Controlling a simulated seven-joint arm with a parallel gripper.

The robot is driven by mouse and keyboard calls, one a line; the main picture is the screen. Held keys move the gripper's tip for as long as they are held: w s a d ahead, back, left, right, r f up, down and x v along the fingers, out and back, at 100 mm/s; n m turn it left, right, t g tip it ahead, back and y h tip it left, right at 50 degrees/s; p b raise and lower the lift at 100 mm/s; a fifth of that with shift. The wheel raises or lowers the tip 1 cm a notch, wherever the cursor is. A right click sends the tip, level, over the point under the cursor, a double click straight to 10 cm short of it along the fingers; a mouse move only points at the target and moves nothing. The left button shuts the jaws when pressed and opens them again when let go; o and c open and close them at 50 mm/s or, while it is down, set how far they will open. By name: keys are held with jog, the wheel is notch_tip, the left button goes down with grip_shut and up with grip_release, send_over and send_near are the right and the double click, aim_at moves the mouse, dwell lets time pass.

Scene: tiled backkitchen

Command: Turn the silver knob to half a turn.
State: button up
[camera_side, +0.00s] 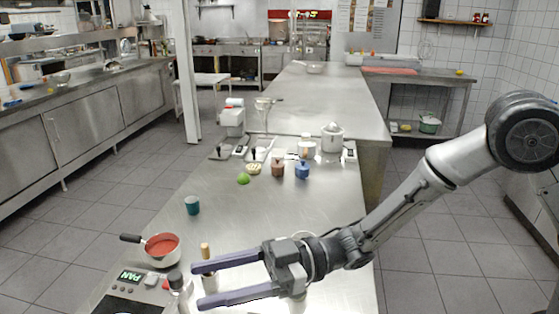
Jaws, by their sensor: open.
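A small silver-grey knob (152,281) appears on the control panel beside the lit display (131,276) at the lower left. It is small, and I cannot read its angle. A red piece (165,284) sits just right of it. My gripper (197,286) is open, its two purple fingers spread and pointing left, to the right of the panel. The fingertips look apart from the knob. A dark-topped shaker (178,282) stands between the fingertips and the panel in this view. I see nothing gripped.
A pan with red contents (161,248) stands behind the panel, its handle to the left. A wooden-handled item (206,252) rises by the upper finger. A teal cup (192,205) stands farther back. The steel counter (250,213) is bare in the middle.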

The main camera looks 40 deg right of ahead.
jog(key=w+d+r+m+t+h, duration=0.4)
jog(key=d+r+t, duration=0.4)
jog(key=d+r, duration=0.6)
jog(key=shift+w+d+t+h, duration=0.25)
jog(key=shift+w+t+h, duration=0.15)
jog(key=shift+w, duration=0.15)
jog(key=s+a+f+n+g+y, duration=0.2)
jog(key=s+a+f+g, duration=0.25)
jog(key=a+f, duration=0.45)
jog(key=s+a+f+n+g+y, duration=0.25)
jog(key=a+f+g, duration=0.25)
jog(key=a+f, duration=0.35)
jog(key=x, duration=1.3)
jog(key=shift+a+f+m, duration=0.2)
jog(key=shift+f+m, duration=0.25)
